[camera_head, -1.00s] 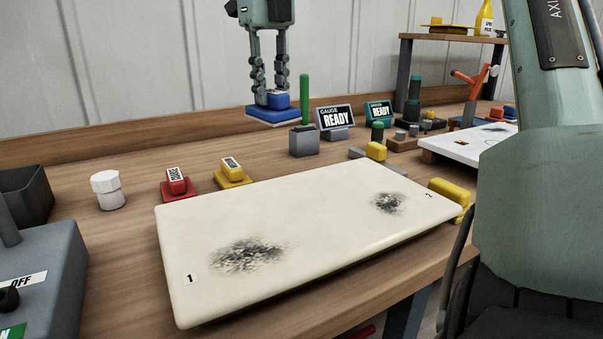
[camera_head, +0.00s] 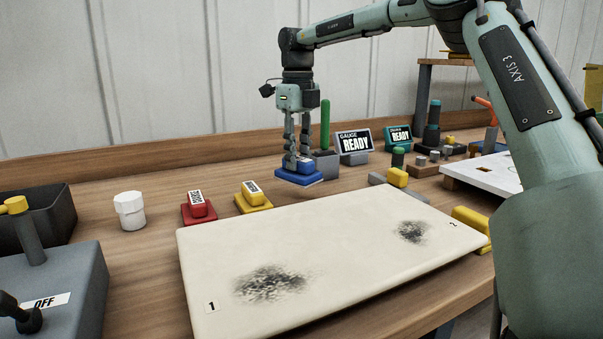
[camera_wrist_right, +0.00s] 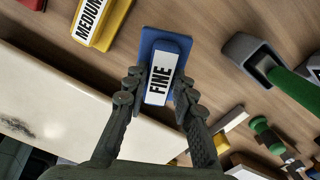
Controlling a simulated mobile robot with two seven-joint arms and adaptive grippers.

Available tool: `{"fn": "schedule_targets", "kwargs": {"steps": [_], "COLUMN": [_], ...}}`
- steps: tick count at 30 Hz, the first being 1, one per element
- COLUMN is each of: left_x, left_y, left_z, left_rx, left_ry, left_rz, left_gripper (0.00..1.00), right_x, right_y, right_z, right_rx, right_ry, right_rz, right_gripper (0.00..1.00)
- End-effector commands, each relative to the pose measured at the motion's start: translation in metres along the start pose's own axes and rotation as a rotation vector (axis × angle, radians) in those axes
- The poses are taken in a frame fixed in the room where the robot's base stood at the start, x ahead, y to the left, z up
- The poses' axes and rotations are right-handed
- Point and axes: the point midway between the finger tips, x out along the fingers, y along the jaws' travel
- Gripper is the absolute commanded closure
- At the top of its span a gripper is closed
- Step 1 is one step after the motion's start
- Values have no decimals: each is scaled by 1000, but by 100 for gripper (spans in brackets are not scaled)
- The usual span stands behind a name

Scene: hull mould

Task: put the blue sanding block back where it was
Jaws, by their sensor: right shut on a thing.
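The blue sanding block (camera_head: 299,176) is in my right gripper (camera_head: 298,165), at or just above the wooden table behind the white panel; I cannot tell whether it touches. In the right wrist view the block (camera_wrist_right: 180,45) carries a white label reading FINE, and the fingers (camera_wrist_right: 158,92) are shut on its raised grip from both sides. The yellow block (camera_head: 253,196) stands to its left, and the red block (camera_head: 198,207) farther left. The yellow block also shows in the right wrist view, labelled MEDIUM (camera_wrist_right: 92,22). My left gripper is not in view.
The white panel (camera_head: 335,255) with two dark speckled patches fills the front. A grey holder with a green stick (camera_head: 325,140) stands close right of the block. A gauge display (camera_head: 354,143) reads READY. A white jar (camera_head: 130,210) and a dark bin (camera_head: 45,212) are at left.

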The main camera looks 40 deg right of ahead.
Motion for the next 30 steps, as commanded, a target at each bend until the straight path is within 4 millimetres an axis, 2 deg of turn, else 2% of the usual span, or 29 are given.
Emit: {"fn": "schedule_targets", "kwargs": {"steps": [5, 10, 14, 19, 26, 27, 30], "left_x": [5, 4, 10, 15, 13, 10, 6], "left_y": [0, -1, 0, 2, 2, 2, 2], "left_z": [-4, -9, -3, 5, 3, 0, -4], "left_rx": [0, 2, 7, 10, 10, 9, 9], "left_ry": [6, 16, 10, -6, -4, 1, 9], "left_rz": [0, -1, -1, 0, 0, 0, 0], "left_gripper": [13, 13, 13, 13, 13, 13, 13], "right_x": [8, 29, 45, 45, 49, 49, 49], "right_y": [-9, -8, -8, -8, -8, -8, -8], "right_z": [-2, -3, -2, -2, -2, -2, -2], "right_rx": [0, 0, 0, 1, 1, 1, 1], "right_ry": [0, 3, 2, 0, 0, 0, 0], "right_rz": [0, 0, 0, -1, -1, -1, -1], "right_gripper": [98, 98, 98, 98, 98, 74, 61]}}
